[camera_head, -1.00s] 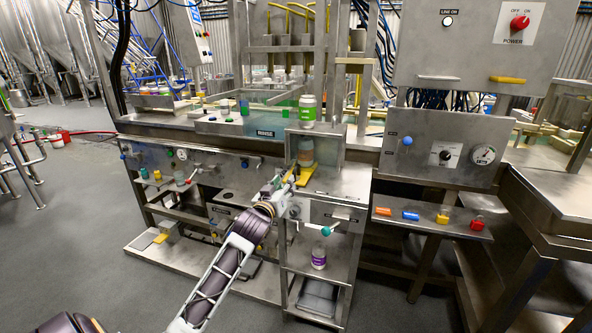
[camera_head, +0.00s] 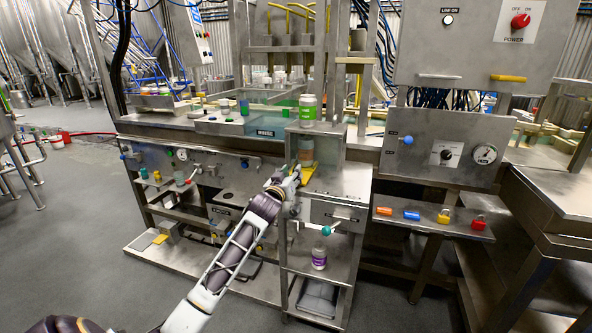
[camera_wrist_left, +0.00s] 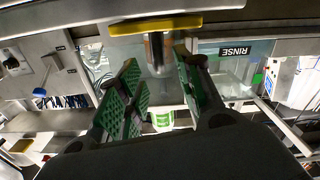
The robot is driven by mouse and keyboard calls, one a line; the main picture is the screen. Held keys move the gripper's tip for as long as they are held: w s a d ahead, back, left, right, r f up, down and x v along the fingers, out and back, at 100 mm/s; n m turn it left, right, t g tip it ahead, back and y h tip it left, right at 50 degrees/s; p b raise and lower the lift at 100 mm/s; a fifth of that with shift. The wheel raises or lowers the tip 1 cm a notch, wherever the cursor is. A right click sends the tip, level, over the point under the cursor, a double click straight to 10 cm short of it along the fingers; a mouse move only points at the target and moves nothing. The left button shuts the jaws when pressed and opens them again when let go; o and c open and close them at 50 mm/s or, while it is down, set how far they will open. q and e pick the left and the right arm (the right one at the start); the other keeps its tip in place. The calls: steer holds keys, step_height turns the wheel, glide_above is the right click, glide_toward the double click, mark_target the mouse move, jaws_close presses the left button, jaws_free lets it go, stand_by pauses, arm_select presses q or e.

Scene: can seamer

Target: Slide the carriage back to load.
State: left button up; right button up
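The carriage's yellow bar (camera_head: 308,174) shows at the front of the clear-walled seamer housing, low in its opening. It also shows in the wrist view as a yellow bar (camera_wrist_left: 156,25) across the top. An amber-bottomed can (camera_head: 305,156) stands behind the bar, inside the housing; it also shows in the wrist view (camera_wrist_left: 157,52). My left gripper (camera_head: 293,180) is just left of and in front of the bar. In the wrist view its green-padded fingers (camera_wrist_left: 160,75) are apart, with nothing clasped between them. Contact with the bar cannot be told. My right gripper is not in view.
A green-labelled can (camera_head: 308,110) stands on top of the housing. A teal-knobbed lever (camera_head: 327,230) sticks out below the bar. A purple-labelled jar (camera_head: 319,258) stands on the lower shelf. The rinse tank (camera_head: 265,133) is at the left. The floor before the machine is clear.

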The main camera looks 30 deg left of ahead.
arm_select(q)
steer(key=shift+b+x, duration=0.35)
steer(key=shift+x, duration=2.3)
jaws_close()
